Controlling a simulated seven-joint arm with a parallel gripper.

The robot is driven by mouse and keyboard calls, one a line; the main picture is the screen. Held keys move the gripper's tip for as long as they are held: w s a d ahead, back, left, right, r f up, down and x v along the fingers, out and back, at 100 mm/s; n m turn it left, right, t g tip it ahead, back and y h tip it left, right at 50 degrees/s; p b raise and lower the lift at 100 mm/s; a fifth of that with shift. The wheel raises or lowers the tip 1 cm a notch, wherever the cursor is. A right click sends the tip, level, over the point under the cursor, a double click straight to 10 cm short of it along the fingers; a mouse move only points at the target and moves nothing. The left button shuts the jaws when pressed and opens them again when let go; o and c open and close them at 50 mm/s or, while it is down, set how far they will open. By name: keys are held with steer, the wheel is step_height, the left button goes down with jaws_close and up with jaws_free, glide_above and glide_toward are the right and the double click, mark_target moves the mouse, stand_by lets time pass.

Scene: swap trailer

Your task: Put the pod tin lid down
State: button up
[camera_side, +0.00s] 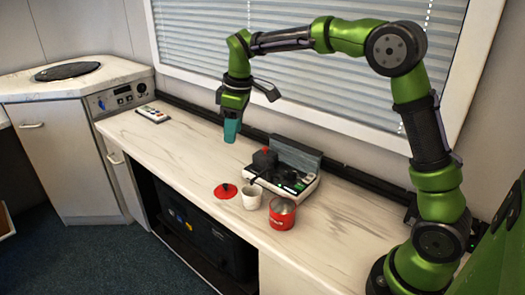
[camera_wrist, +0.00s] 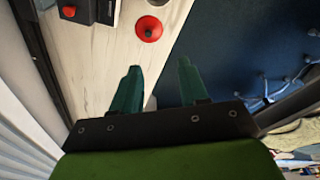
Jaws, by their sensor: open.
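The red pod tin lid (camera_side: 225,191) lies flat on the pale counter, with a small dark knob on top. It also shows in the wrist view (camera_wrist: 149,29) near the top middle. The red pod tin (camera_side: 282,215) stands upright with its top uncovered, right of a white cup. My gripper (camera_side: 231,138) hangs above the counter, behind the lid in the side view, with its teal fingers pointing down. In the wrist view its two fingers (camera_wrist: 160,70) are apart with nothing between them, and the lid lies beyond their tips.
A white cup (camera_side: 252,196) stands between the lid and the tin. A black and white machine (camera_side: 285,172) with a red-topped part stands behind them. A remote-like panel (camera_side: 152,114) lies at the counter's far left. The counter (camera_side: 180,145) is bare left of the lid.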

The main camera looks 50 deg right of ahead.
steer(key=s+a+r+m+t, duration=0.1)
steer(key=s+r+m+t, duration=0.15)
steer(key=s, duration=0.45)
steer(key=s+a+r+m+t, duration=0.1)
steer(key=s+r+m, duration=0.25)
steer(key=s, duration=0.45)
steer(key=s+f+m+t+y, duration=0.1)
steer(key=s+f+m+t, duration=0.1)
steer(key=s, duration=0.8)
steer(key=shift+a+f+m, duration=0.15)
steer(key=shift+f+m, duration=0.6)
steer(key=shift+m, duration=0.25)
